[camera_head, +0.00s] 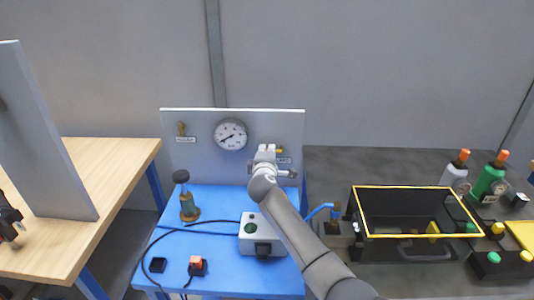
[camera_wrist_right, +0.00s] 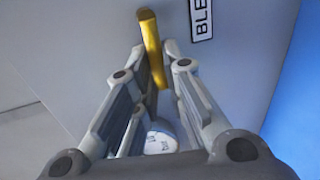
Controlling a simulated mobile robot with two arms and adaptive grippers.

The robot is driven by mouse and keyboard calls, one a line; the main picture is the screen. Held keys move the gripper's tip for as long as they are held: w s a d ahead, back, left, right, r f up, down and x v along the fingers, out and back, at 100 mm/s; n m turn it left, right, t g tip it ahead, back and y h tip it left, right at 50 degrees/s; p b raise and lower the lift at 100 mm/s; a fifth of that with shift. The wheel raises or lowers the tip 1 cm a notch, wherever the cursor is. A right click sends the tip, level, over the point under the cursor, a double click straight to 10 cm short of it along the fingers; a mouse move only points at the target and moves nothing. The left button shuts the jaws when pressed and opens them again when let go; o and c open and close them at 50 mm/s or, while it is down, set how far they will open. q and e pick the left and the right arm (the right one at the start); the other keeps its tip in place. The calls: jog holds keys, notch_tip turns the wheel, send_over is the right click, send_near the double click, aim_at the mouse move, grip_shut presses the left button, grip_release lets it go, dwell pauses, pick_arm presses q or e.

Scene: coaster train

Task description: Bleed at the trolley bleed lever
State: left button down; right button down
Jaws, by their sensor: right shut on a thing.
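The yellow bleed lever (camera_wrist_right: 152,45) stands out from the grey panel (camera_head: 200,160) at the back of the blue trolley. A label starting "BLE" (camera_wrist_right: 201,18) is beside it in the right wrist view. My right gripper (camera_wrist_right: 154,62) is at the lever, with its fingers closed on either side of it. My left gripper does not show.
On the blue trolley (camera_head: 220,280) are a green and brass device (camera_head: 187,200), a white box (camera_head: 257,235) and an orange-topped black block (camera_head: 197,265). A yellow-rimmed black crate (camera_head: 410,187) is right. A wooden bench (camera_head: 60,250) is left.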

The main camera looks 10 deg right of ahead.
jog(key=shift+d, duration=0.1)
jog(key=c, duration=1.5)
grip_release()
jog(key=v, duration=1.2)
jog(key=shift+f, duration=0.1)
